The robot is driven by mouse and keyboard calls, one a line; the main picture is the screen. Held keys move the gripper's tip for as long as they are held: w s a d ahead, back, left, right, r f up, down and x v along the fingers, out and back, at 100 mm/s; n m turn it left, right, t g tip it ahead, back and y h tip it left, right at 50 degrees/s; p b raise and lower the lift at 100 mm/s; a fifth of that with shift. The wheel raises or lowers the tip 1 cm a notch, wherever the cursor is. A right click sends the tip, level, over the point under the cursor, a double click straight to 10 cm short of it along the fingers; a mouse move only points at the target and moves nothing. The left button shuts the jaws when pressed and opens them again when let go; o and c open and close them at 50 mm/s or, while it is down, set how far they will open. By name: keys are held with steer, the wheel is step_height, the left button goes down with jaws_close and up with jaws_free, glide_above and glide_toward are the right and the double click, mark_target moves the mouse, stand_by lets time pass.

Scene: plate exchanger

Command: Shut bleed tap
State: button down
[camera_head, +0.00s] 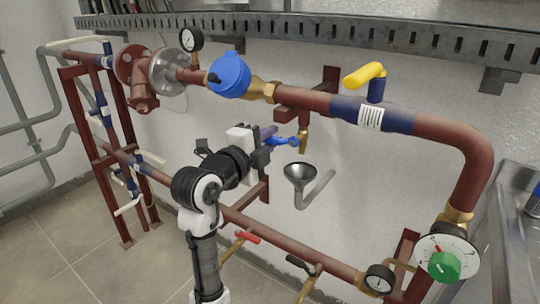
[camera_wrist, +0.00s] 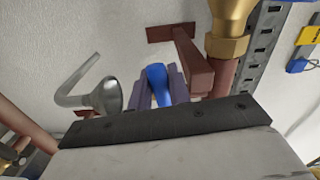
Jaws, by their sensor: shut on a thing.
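The bleed tap (camera_head: 303,139) is a small brass tap with a blue lever handle (camera_head: 284,141), on a short branch under the large red-brown pipe. The lever points left from the brass body in the head view. My gripper (camera_head: 271,137) reaches it from the left and is shut on the lever. In the wrist view the blue lever (camera_wrist: 157,84) lies between the two purple fingers of my gripper (camera_wrist: 160,88). The brass tap body is hidden in the wrist view.
A metal funnel (camera_head: 300,172) with a bent drain pipe is below the tap; the funnel (camera_wrist: 108,97) is left of my fingers in the wrist view. The large pipe (camera_head: 305,101) with a yellow-handled valve (camera_head: 365,75) runs above. A lower pipe (camera_head: 300,255) carries a red handle (camera_head: 247,237).

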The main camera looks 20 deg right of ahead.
steer(key=shift+r+m+b, duration=0.25)
steer(key=shift+m+b, duration=0.25)
steer(key=shift+m, duration=0.1)
steer(key=shift+r, duration=0.1)
steer(key=c, duration=1.3)
jaws_free()
steer(key=shift+p, duration=0.35)
